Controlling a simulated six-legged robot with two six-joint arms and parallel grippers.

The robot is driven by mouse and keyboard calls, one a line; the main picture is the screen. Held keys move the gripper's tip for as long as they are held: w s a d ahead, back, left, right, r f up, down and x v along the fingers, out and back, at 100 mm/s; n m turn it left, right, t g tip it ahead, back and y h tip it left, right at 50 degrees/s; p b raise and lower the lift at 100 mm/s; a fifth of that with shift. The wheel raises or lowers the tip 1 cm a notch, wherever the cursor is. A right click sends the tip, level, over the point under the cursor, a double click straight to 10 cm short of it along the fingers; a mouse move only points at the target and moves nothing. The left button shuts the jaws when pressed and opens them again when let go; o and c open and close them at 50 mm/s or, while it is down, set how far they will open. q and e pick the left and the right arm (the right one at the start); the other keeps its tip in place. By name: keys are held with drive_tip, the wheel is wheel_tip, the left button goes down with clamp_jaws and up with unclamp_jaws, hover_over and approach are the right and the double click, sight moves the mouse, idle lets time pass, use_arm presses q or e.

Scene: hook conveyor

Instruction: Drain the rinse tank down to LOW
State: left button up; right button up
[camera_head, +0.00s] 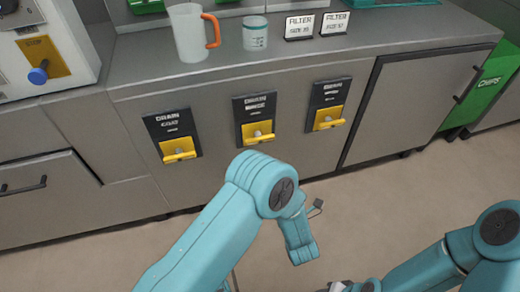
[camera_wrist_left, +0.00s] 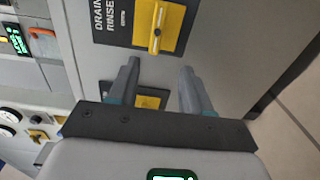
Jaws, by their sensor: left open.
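The middle drain panel (camera_head: 256,119) in the head view has a black label and a yellow plate with a yellow lever (camera_head: 260,138), lying roughly crosswise. In the left wrist view, a black label reading DRAIN RINSE (camera_wrist_left: 109,21) sits beside a yellow plate and lever (camera_wrist_left: 156,40). My left gripper (camera_wrist_left: 160,85) is open and empty in that view, its fingers pointing towards the cabinet, below this lever in the picture. Another yellow plate (camera_wrist_left: 150,101) shows partly behind the fingers. My left gripper's fingers are not visible in the head view. My right gripper is not clearly visible.
Panels with similar yellow levers stand left (camera_head: 179,150) and right (camera_head: 328,117) of the middle one. Open floor (camera_head: 400,205) lies before the cabinets.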

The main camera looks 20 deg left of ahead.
sight(261, 142)
use_arm(q)
drive_tip(key=b+x, duration=0.1)
drive_tip(key=x, duration=0.4)
drive_tip(key=b+x, duration=0.1)
drive_tip(key=x, duration=0.4)
drive_tip(key=b+x, duration=0.1)
drive_tip(key=x, duration=0.5)
drive_tip(key=shift+w+d+r, duration=0.15)
drive_tip(key=shift+w+r, duration=0.1)
drive_tip(key=shift+r, duration=0.05)
clamp_jaws()
